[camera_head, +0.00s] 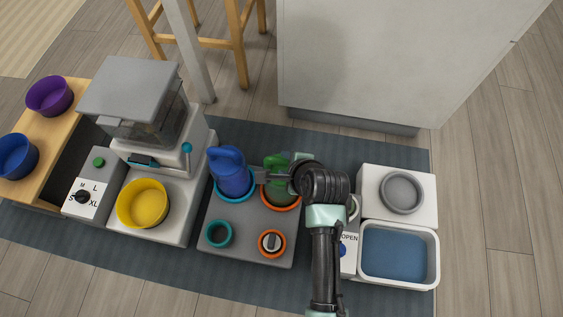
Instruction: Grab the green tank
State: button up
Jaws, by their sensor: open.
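The green tank (274,167) stands upright in the orange ring at the back right of the grey base (248,236). My gripper (264,173) reaches in from the right with its jaws open. Its fingers are at the green tank and cover part of it. I cannot tell whether they touch it.
A blue tank (231,173) stands close left of the green one in a teal ring. Further left is a dispenser with a yellow bowl (143,204). To the right are a grey bowl (402,192) and a white tray with a blue inside (434,262).

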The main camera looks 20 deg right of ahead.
aim_at(282, 161)
jog(key=b+x, duration=0.3)
jog(key=x, duration=0.1)
jog(key=shift+f, duration=0.1)
jog(key=shift+w, duration=0.1)
grip_shut()
jog(key=shift+d, duration=0.1)
dwell(1.1)
